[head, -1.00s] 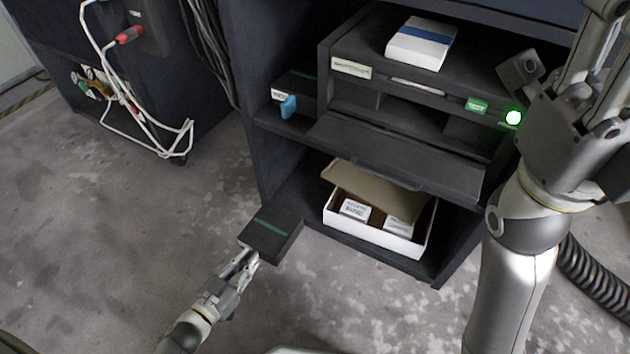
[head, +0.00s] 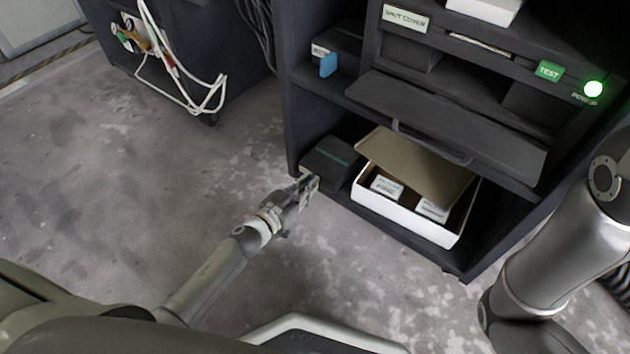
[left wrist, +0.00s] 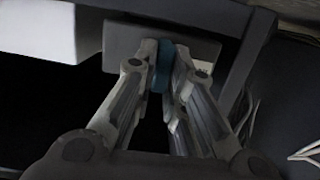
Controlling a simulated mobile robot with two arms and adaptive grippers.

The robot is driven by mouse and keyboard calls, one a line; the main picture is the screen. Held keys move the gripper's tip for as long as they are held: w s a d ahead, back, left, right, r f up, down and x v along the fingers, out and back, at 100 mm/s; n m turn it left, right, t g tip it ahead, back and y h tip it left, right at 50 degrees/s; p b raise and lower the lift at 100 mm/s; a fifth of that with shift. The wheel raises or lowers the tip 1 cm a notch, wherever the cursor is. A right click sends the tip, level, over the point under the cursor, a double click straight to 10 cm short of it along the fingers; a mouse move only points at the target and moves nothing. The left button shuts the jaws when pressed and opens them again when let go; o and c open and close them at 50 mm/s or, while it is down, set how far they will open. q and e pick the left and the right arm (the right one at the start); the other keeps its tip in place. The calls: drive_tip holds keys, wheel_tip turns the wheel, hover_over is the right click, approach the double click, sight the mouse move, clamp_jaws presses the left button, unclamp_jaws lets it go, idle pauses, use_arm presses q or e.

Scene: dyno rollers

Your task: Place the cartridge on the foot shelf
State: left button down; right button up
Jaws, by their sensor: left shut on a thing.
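The cartridge (head: 330,160) is a flat black block with a green stripe. It is inside the bottom opening of the dark cabinet, over the left end of the foot shelf (head: 482,232), left of the white box. I cannot tell if it rests on the shelf or is just above it. My left gripper (head: 308,184) is at its near end, at the shelf's front edge. In the left wrist view, the fingers (left wrist: 160,80) are shut on the blue tab (left wrist: 161,66) on the cartridge's end face (left wrist: 120,40). My right gripper is out of view.
An open white box (head: 400,222) with a raised brown flap and small labelled cartons stands on the shelf, close beside the cartridge. A flap with a handle (head: 440,125) juts out above. Another black unit with a blue tab (head: 328,64) sits higher left. White cables (head: 185,98) hang left.

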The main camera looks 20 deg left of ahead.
sight(315, 175)
use_arm(q)
drive_tip(key=x, duration=0.1)
drive_tip(key=b+x, duration=0.1)
drive_tip(key=x, duration=0.1)
drive_tip(key=shift+w+d+r, duration=0.1)
drive_tip(key=shift+w+r, duration=0.1)
drive_tip(key=shift+r, duration=0.05)
drive_tip(key=shift+f+b, duration=0.2)
drive_tip(key=shift+b, duration=0.4)
drive_tip(key=shift+f, duration=0.15)
drive_tip(key=c, duration=1.5)
unclamp_jaws()
